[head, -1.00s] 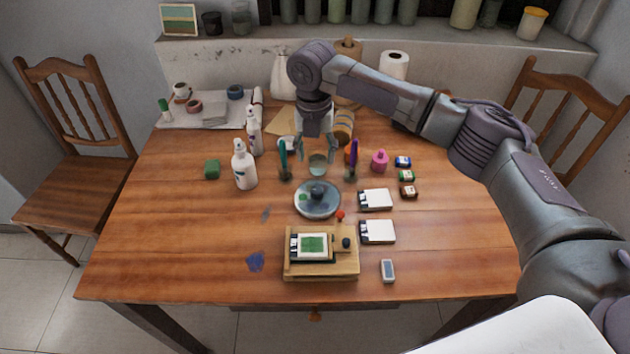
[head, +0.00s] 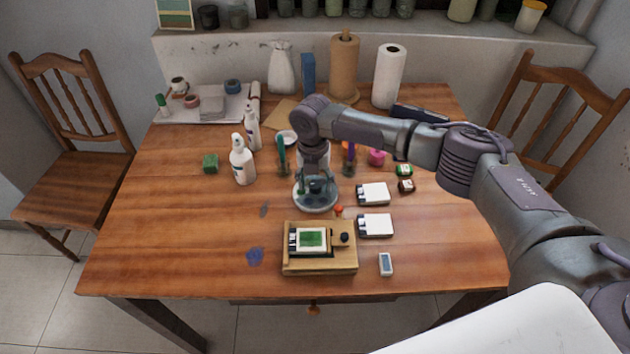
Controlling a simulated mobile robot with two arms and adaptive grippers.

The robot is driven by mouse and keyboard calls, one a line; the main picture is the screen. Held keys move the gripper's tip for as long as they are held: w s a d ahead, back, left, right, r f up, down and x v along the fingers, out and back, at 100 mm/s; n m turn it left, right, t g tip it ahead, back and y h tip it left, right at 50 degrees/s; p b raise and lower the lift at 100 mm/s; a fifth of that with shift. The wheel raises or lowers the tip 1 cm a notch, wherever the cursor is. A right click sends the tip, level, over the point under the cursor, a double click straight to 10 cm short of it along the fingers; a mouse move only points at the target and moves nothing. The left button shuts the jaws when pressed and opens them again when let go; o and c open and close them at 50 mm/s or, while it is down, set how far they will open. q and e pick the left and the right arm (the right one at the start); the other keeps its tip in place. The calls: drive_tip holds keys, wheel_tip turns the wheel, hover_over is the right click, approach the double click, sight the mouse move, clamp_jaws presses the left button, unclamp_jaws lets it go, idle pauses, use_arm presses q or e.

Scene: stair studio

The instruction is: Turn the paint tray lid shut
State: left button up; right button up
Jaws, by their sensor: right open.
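The round grey-blue paint tray (head: 316,208) sits near the middle of the table. Its lid has a dark knob in the centre, now largely hidden by my gripper. My right gripper (head: 316,192) points straight down over the tray, with its fingers low over the lid and spread around the knob area. It is open; whether the fingers touch the knob I cannot tell. My left gripper is not in view.
White boxes (head: 376,225) lie to the right, brush jars behind, and white bottles (head: 243,163) to the left. The table's left front is mostly clear.

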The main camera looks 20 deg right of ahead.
clamp_jaws()
drive_tip(key=shift+r, duration=0.1)
